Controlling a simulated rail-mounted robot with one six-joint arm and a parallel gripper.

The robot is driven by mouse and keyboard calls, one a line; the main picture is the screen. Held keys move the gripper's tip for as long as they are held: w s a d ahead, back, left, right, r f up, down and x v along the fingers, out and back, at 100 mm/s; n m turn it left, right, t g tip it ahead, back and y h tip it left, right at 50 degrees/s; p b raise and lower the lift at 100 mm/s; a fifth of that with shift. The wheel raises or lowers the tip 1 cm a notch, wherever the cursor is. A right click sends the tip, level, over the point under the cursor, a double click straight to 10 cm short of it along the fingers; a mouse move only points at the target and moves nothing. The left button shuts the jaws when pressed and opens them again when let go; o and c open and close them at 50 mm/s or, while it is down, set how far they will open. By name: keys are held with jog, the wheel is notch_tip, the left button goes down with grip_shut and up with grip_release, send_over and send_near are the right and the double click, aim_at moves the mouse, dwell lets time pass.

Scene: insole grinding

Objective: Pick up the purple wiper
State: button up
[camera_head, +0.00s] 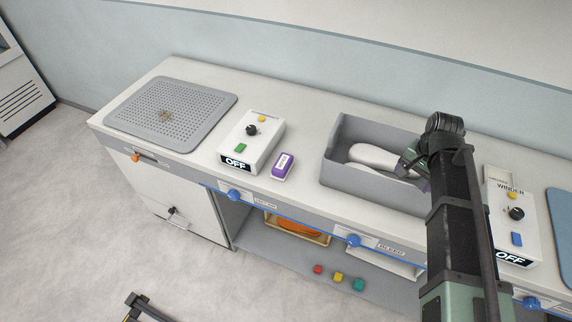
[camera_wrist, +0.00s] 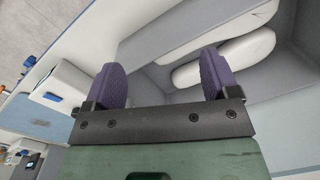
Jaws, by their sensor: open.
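The purple wiper (camera_head: 283,167) is a small purple block with a white label, lying on the counter near its front edge, just right of the left control box. My gripper (camera_head: 408,166) is over the grey bin, to the right of the wiper and apart from it. In the wrist view my gripper (camera_wrist: 162,78) shows two purple-padded fingers spread apart with nothing between them. The wiper is not recognisable in the wrist view.
The grey open bin (camera_head: 340,178) holds white insole-like pieces (camera_head: 380,157). A left control box (camera_head: 252,142) and a right control box (camera_head: 514,219) both read OFF. A perforated grey plate (camera_head: 172,112) lies at the left. Blue knobs line the counter front.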

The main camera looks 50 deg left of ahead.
jog(key=shift+n, duration=0.4)
jog(key=s+a, duration=0.2)
jog(key=a, duration=0.6)
jog(key=s+a+f+b, duration=0.1)
jog(key=s+a, duration=0.1)
jog(key=a, duration=0.6)
jog(key=s+a, duration=0.1)
jog(key=a, duration=0.8)
jog(key=shift+s+a+f+b, duration=0.1)
jog(key=shift+s+f+b, duration=0.05)
jog(key=shift+s+b, duration=0.2)
jog(key=n+b, duration=0.3)
jog(key=b, duration=0.2)
send_near(283, 162)
jog(key=shift+s+a+f+t+h, duration=0.2)
jog(key=shift+a+t+h, duration=0.1)
jog(key=shift+a, duration=0.25)
jog(key=shift+s+d, duration=0.1)
jog(key=shift+d, duration=0.05)
notch_tip(283, 162, down, 11)
jog(key=b, duration=1)
jog(key=shift+r+b, duration=0.2)
jog(key=shift+b, duration=0.15)
jog(key=shift+r, duration=0.25)
jog(key=c, duration=1)
notch_tip(283, 162, up, 20)
jog(key=p, duration=2)
